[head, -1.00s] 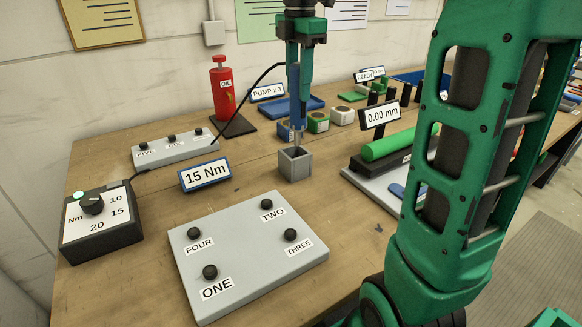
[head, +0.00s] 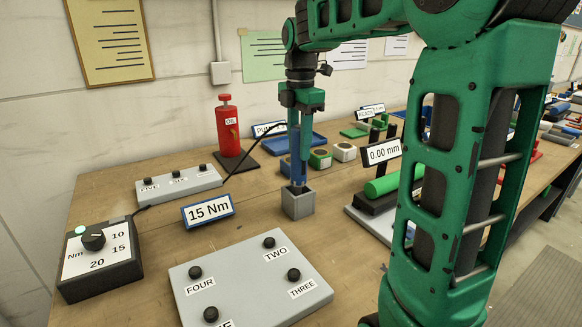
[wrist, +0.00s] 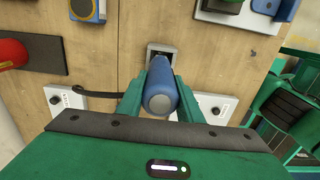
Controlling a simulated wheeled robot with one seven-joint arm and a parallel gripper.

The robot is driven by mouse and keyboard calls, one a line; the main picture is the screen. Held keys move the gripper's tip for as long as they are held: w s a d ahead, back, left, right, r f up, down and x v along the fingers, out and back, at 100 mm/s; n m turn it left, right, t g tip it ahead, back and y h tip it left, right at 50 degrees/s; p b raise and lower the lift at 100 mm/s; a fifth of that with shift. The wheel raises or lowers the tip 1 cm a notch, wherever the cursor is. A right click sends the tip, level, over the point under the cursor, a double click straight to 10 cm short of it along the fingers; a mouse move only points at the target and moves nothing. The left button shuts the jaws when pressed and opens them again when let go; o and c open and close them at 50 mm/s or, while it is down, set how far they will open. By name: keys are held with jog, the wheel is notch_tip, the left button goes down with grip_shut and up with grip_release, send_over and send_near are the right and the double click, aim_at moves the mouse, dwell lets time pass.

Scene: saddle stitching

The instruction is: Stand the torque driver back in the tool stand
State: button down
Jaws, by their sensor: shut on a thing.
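The torque driver (head: 296,150) is blue and upright, with its lower end inside the mouth of the grey square tool stand (head: 298,205). My gripper (head: 299,145) is shut on the driver's handle, directly above the stand. In the wrist view the driver (wrist: 160,90) lies between both fingers, its rounded end toward the camera. The stand (wrist: 161,52) shows just past it, with part of its opening covered by the driver. The driver's tip is hidden inside the stand, so I cannot tell whether it touches the bottom.
A grey plate with numbered knobs (head: 245,285) lies in front of the stand. A 15 Nm sign (head: 208,209) and a dial box (head: 100,262) stand left. A red oil bottle (head: 229,128) stands behind left. Small blocks (head: 320,159) and a green roller (head: 385,182) are behind and right.

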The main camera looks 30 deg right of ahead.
aim_at(299, 165)
jog(key=shift+f, duration=2.25)
jog(key=c, duration=1.3)
grip_release()
jog(key=shift+o, duration=0.2)
